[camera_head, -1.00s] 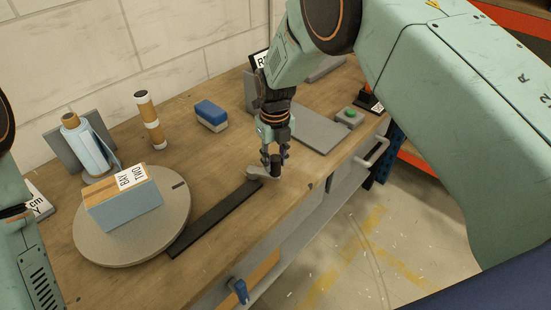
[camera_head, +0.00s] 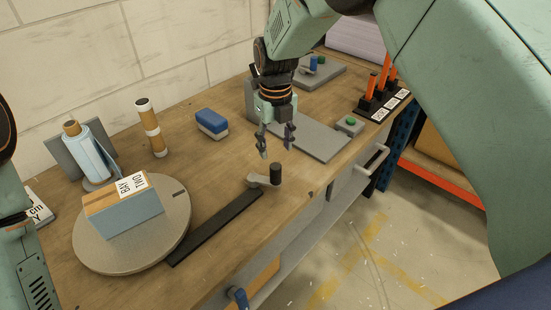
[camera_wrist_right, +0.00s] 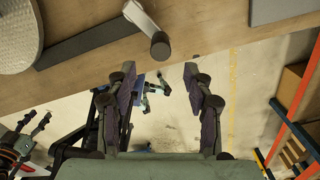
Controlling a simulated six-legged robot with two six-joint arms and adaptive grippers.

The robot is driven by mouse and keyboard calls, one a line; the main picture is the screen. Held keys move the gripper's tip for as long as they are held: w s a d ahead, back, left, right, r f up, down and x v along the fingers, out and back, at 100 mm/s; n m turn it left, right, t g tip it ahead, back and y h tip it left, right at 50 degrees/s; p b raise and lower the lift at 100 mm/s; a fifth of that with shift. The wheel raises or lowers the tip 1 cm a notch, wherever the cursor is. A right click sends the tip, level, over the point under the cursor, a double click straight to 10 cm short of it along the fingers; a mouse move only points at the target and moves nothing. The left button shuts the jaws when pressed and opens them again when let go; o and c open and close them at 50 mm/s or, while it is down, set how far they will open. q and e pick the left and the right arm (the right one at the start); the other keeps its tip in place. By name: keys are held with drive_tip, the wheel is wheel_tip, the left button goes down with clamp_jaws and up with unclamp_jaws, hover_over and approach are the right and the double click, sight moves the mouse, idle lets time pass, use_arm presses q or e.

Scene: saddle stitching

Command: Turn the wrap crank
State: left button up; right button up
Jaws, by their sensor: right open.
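The wrap crank (camera_head: 262,181) is a grey arm with an upright black knob (camera_head: 276,173), at the right end of a black bar (camera_head: 215,227) on the bench. The crank also shows in the right wrist view (camera_wrist_right: 143,19). My right gripper (camera_head: 275,152) is open and empty, above and behind the knob, apart from it. A grey round turntable (camera_head: 120,263) at the bar's left end bears a blue box (camera_head: 125,218) with a brown top and a label reading "BAY TWO". Of my left arm only part shows at the left edge; its gripper is not in the head view.
A film roll (camera_head: 90,155), a brown-and-white roll (camera_head: 151,128) and a blue-and-white block (camera_head: 211,123) stand at the back. A grey plate (camera_head: 318,142) and a green button (camera_head: 350,121) are to the right. The bench front has a handle (camera_head: 372,160).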

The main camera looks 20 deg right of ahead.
drive_tip(key=shift+r, duration=2)
drive_tip(key=shift+c, duration=0.4)
